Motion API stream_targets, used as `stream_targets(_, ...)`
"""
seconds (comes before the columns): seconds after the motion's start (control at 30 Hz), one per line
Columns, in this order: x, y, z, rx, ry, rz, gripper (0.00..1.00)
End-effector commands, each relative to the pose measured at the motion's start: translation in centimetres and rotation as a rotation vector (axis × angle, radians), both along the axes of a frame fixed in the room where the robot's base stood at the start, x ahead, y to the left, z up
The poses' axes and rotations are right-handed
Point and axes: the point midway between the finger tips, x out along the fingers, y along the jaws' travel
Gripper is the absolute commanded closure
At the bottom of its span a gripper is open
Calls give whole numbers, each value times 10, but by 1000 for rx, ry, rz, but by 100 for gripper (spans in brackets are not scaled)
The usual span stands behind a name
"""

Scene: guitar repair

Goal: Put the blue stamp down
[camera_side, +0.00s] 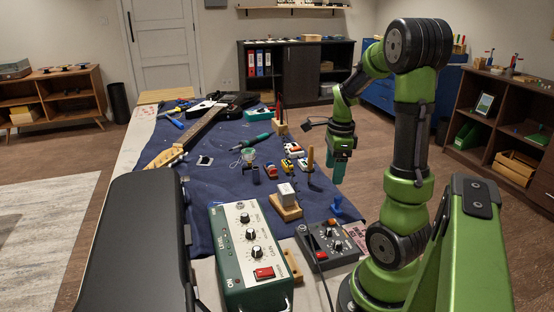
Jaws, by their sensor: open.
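A small blue stamp (336,206) with a wide base stands upright on the dark blue cloth (222,185), near the right edge of the table. My gripper (338,178) hangs above the right edge of the table, pointing down, a short way above the stamp and apart from it. Its jaws are open, and nothing shows between them. The fingertips are small and dark in this view.
A green pedal (247,245) and a dark grey box with knobs (327,243) stand at the front. A white cube on a wooden block (286,208) is left of the stamp. Small toy cars (292,150) and a guitar (200,128) lie farther back.

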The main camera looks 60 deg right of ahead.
Motion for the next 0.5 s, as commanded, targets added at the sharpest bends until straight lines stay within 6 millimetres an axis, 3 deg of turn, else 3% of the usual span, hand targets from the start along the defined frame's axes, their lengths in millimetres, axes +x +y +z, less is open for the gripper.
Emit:
stream_targets(0.1,39,55,28,-53,-124,396,26)
stream_targets(0.23,67,141,63,-175,-278,983,26)
stream_targets(0.4,63,238,93,-404,-424,1654,26)
stream_targets(0.5,52,272,101,-529,-470,1918,26)
